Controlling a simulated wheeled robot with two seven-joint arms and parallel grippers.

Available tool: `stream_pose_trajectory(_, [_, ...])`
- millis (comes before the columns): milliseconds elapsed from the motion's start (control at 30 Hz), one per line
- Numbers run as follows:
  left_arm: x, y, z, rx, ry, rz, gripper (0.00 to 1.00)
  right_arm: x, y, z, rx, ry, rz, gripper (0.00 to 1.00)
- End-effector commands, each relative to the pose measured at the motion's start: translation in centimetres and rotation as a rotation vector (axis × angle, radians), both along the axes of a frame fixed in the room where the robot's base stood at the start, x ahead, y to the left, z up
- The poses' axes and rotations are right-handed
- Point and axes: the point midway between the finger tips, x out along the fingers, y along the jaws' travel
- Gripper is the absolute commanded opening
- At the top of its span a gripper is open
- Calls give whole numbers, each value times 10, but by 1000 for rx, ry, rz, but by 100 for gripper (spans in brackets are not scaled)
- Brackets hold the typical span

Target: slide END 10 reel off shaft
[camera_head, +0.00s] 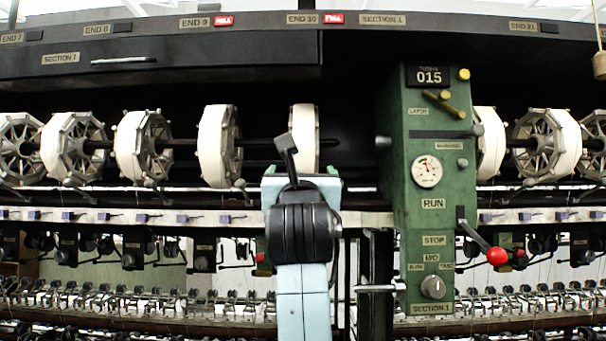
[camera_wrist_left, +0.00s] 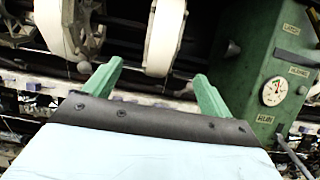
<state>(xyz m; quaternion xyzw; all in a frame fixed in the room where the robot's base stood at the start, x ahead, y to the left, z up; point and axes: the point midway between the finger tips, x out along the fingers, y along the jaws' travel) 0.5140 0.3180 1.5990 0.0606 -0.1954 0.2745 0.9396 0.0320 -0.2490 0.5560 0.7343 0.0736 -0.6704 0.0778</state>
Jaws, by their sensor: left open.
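The END 10 reel (camera_head: 305,118) is a white-rimmed reel under the END 10 label (camera_head: 302,18), on the dark horizontal shaft (camera_head: 258,142). My left arm hides its lower part in the head view. In the left wrist view the reel (camera_wrist_left: 164,38) stands ahead of my left gripper (camera_wrist_left: 160,76), between the lines of its two green fingers. The fingers are open and spread, with nothing held between them. In the head view my left gripper (camera_head: 301,178) is in front of and below the reel; its fingertips are hard to make out. My right gripper is not in view.
The END 9 reel (camera_head: 217,146) is to the left, with more reels beyond it. A green control cabinet (camera_head: 398,180) with a red-knobbed lever (camera_head: 496,256) stands close on the right. A pale rail (camera_head: 180,217) runs below the reels. A dark gap separates reel and cabinet.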

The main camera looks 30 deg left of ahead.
Motion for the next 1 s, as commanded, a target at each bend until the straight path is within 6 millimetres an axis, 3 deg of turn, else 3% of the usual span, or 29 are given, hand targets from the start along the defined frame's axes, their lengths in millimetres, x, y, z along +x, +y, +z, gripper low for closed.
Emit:
stream_pose_trajectory(233, [13, 4, 9, -13, 10, -22, 84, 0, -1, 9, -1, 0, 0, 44])
stream_pose_trajectory(1000, [83, 48, 45, -12, 8, -20, 84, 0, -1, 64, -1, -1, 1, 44])
